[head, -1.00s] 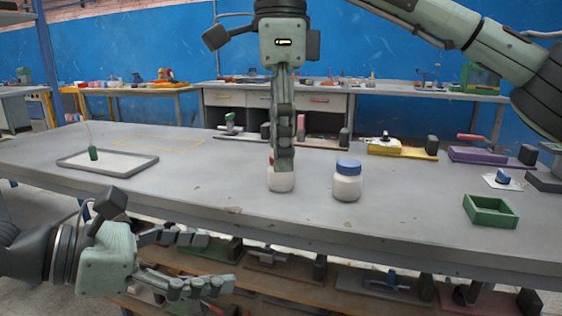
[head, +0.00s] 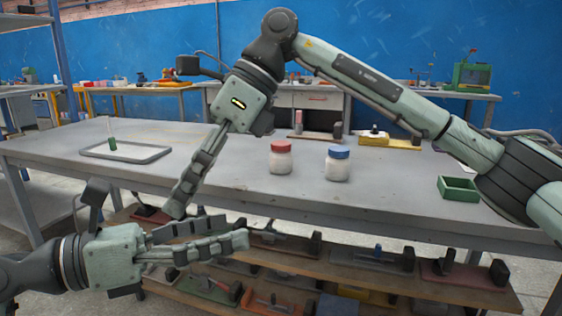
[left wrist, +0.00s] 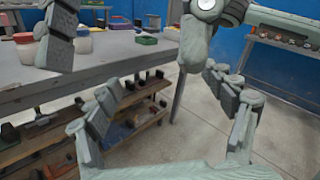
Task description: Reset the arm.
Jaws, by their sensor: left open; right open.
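My left gripper (head: 235,230) is open and empty, low in front of the workbench's front edge; its spread fingers also show in the left wrist view (left wrist: 165,85). My right gripper (head: 177,206) is open, its fingers pointing down and left near the bench's front edge, just above my left gripper. Its fingers overlap in the head view. A white jar with a red lid (head: 281,160) and a white jar with a blue lid (head: 338,166) stand upright on the bench, apart from both grippers. Both jars also show in the left wrist view.
The grey workbench (head: 240,205) has a green open box (head: 459,188) at right and a grey tray (head: 126,154) with a green-handled item at left. A lower shelf (head: 330,280) holds several clamp-like tools. Floor at the right of the left wrist view is clear.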

